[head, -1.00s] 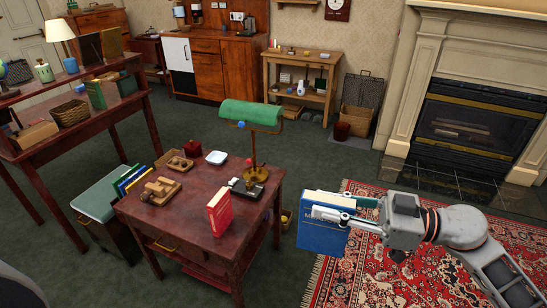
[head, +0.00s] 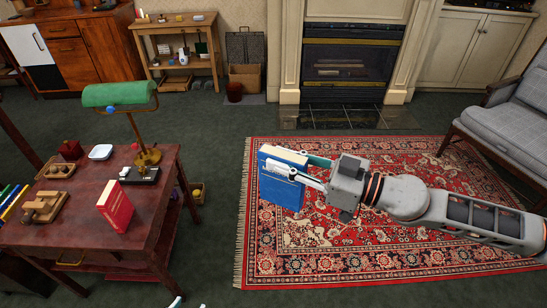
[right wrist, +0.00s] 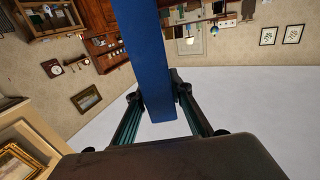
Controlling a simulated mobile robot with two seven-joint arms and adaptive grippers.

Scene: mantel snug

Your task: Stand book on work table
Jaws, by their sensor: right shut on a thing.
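A blue book (head: 281,188) is held off the floor by my right gripper (head: 302,170), over the patterned rug. The gripper is shut on the book, which is roughly upright. In the right wrist view the blue book (right wrist: 152,55) sits edge-on between the two fingers (right wrist: 160,108). A dark red-brown table (head: 70,228) with a green-shaded lamp (head: 120,94) stands at the left, apart from the held book. A red book (head: 115,206) stands upright on its front right part. Small tips, probably of my left gripper (head: 188,303), barely show at the bottom edge; their opening is unclear.
On the table are wooden pieces (head: 45,207), a white dish (head: 100,152) and the lamp's base. Bare tabletop shows around the red book. A light wooden side table (head: 180,24) and a fireplace (head: 352,62) are behind. A grey armchair (head: 508,112) stands at the right.

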